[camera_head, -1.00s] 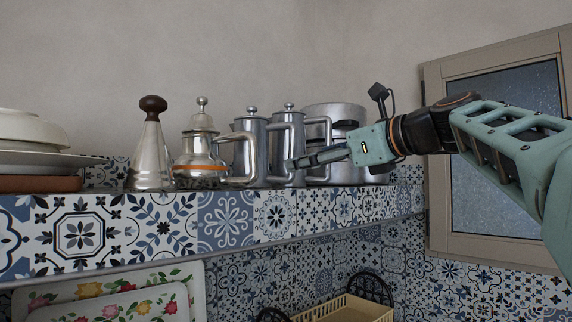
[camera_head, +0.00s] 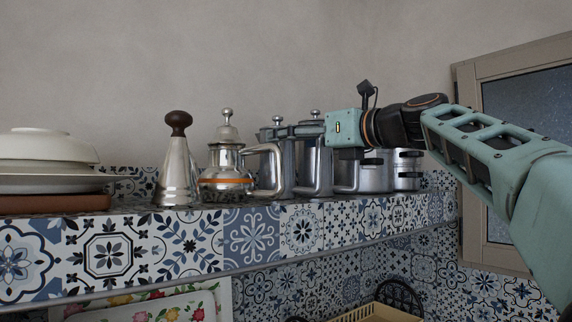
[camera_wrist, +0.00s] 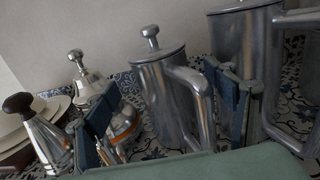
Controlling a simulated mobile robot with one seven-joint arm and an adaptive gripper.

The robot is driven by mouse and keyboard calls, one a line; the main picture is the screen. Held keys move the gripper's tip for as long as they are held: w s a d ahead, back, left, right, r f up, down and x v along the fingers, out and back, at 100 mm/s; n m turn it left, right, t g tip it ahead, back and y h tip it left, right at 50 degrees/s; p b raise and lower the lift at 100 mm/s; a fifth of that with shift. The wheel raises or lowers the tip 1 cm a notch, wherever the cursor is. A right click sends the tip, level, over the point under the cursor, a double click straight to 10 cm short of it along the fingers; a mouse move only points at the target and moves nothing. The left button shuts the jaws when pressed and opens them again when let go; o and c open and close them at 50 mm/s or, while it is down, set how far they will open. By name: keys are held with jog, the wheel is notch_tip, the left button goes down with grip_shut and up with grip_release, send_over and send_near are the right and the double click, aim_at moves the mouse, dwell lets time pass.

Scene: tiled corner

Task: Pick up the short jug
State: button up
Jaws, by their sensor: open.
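The short jug (camera_head: 286,168) is a grey metal jug with a knobbed lid and a looped handle, upright on the tiled shelf. It also shows in the middle of the wrist view (camera_wrist: 160,98). A taller, similar jug (camera_head: 313,168) stands just right of it, also at the upper right of the wrist view (camera_wrist: 238,45). My gripper (camera_head: 287,131) is at the height of the jugs' upper parts. In the wrist view its open fingers (camera_wrist: 165,115) show on either side of the short jug, one low left, one between the jugs. Contact cannot be told.
A glass-and-metal pot (camera_head: 226,163) and a conical metal bottle (camera_head: 177,172) stand left of the jugs. Stacked plates and bowls (camera_head: 45,178) are at far left. Metal pots (camera_head: 378,173) stand to the right. The wall is behind; the shelf's front edge drops off.

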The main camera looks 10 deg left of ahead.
jog(key=shift+x, duration=1.05)
jog(key=c, duration=2)
jog(key=shift+r, duration=0.1)
